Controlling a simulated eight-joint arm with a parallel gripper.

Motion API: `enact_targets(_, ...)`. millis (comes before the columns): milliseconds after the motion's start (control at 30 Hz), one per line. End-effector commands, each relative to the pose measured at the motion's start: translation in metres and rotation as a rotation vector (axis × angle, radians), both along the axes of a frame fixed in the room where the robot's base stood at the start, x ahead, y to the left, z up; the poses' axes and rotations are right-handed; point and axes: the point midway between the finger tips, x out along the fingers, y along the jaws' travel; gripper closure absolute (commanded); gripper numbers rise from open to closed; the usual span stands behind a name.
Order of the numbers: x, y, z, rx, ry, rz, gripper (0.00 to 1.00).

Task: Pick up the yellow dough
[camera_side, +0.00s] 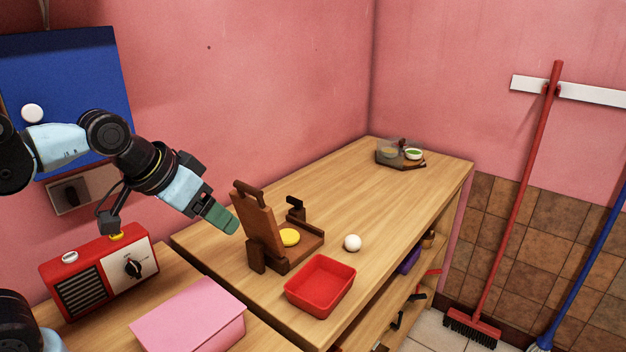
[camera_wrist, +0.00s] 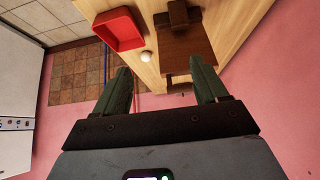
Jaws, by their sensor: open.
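The yellow dough (camera_side: 289,237) is a small flat disc on the base of a brown wooden press (camera_side: 262,222), whose lid stands raised and tilted. The lid hides part of the dough in the side view. My gripper (camera_side: 224,220) is left of the raised lid, apart from the dough, pointing down to the right. In the wrist view my gripper (camera_wrist: 162,76) shows two green fingers spread wide with nothing between them. The press (camera_wrist: 187,48) appears beyond the fingers there, and I cannot make out the dough.
A red tray (camera_side: 320,284) and a white ball (camera_side: 353,243) are near the press on the wooden counter (camera_side: 350,190). A dark tray with bowls (camera_side: 401,161) is at the far end. A pink box (camera_side: 188,316) and red radio (camera_side: 98,274) are front left. The counter's middle is clear.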

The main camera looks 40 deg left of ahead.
Motion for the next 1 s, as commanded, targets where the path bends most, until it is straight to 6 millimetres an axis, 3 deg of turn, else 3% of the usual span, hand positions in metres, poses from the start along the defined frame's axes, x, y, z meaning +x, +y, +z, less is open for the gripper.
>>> enact_targets(200, 0.000, 0.000, 0.055, 0.000, 0.000, 0.000, 0.28)
enact_targets(567, 0.045, 0.012, 0.083, -0.270, 0.150, 0.362, 0.28)
enact_targets(800, 0.092, 0.027, 0.096, -0.489, 0.292, 0.700, 0.28)
enact_targets(1000, 0.132, 0.045, 0.094, -0.652, 0.416, 0.993, 0.28)
